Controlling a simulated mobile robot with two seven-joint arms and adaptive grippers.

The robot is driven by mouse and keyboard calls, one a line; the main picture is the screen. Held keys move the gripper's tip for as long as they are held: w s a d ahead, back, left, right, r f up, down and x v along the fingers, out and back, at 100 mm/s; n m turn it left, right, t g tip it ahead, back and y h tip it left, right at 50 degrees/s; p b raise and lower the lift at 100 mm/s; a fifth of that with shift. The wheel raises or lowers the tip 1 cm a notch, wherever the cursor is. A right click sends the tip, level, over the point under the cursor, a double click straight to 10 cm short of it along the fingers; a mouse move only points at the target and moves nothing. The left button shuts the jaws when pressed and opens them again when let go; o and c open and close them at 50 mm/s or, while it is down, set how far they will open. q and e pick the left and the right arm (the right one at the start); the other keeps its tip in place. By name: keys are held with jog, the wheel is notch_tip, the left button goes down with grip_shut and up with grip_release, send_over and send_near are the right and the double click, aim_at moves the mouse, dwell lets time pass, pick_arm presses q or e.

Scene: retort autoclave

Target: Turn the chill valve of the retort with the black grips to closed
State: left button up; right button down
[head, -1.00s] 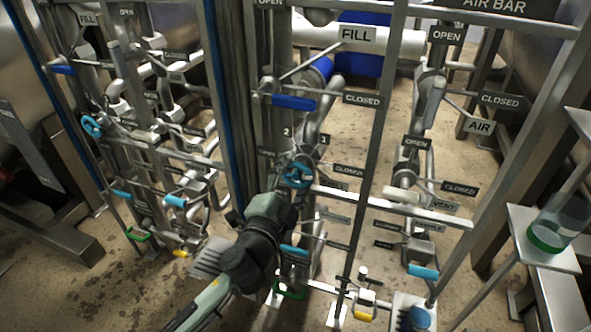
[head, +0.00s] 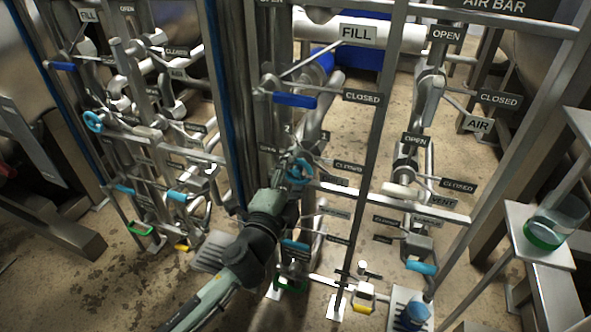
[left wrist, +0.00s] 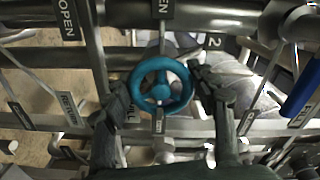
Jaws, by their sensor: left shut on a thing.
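A blue handwheel (head: 300,171) sits on the middle pipe rack, beside OPEN and CLOSED plates; it fills the middle of the left wrist view (left wrist: 160,86). A plate beside it in the wrist view is partly hidden and seems to end in "ILL" (left wrist: 134,113). My left gripper (head: 287,166) reaches up to the wheel from below. In the wrist view its dark fingers (left wrist: 162,96) are on both sides of the rim, shut on the wheel. My right gripper is out of view. I cannot make out black grips.
A blue lever (head: 294,101) by the FILL plate (head: 357,34) is above the wheel. A similar rack with another blue wheel (head: 93,121) stands left. Upright posts and horizontal bars crowd my arm. A shelf (head: 520,216) with a green-bottomed jar is at right.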

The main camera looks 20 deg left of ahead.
pick_arm(q)
jog(key=o, duration=1.2)
jog(key=s, duration=1.2)
jog(key=shift+a, duration=0.25)
